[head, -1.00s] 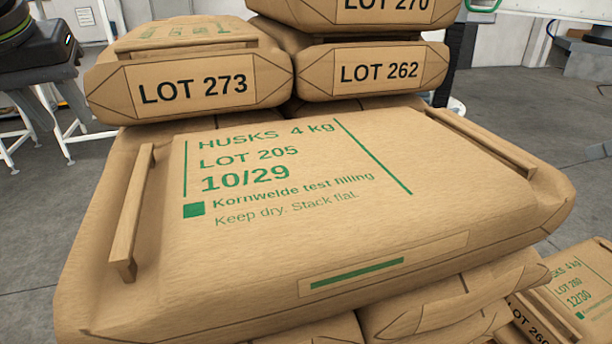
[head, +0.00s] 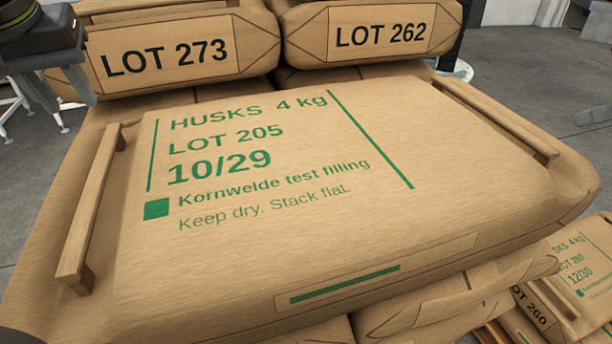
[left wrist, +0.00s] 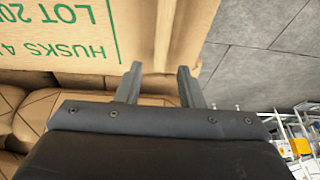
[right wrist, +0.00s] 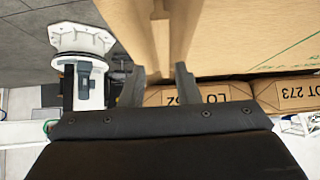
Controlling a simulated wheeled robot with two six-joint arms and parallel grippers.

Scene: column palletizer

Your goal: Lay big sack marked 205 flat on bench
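The big sack marked LOT 205 (head: 300,235) lies face up on a stack of other sacks. It has a wooden bar handle on its left (head: 92,205) and another on its right (head: 495,118). My left gripper (head: 62,98) is beyond the sack's far left corner. In the left wrist view my left gripper (left wrist: 158,70) is open, with the left handle (left wrist: 163,35) ahead between its fingers, apart from them. In the right wrist view my right gripper (right wrist: 160,72) is open, with the right handle (right wrist: 161,38) ahead. The bench is not identifiable.
Sacks LOT 273 (head: 180,55) and LOT 262 (head: 380,38) stand close behind the big sack. More sacks lie below it, including LOT 260 (head: 535,305) at the lower right. A white pedestal (right wrist: 84,85) shows in the right wrist view. Grey floor (head: 520,75) is open at the right.

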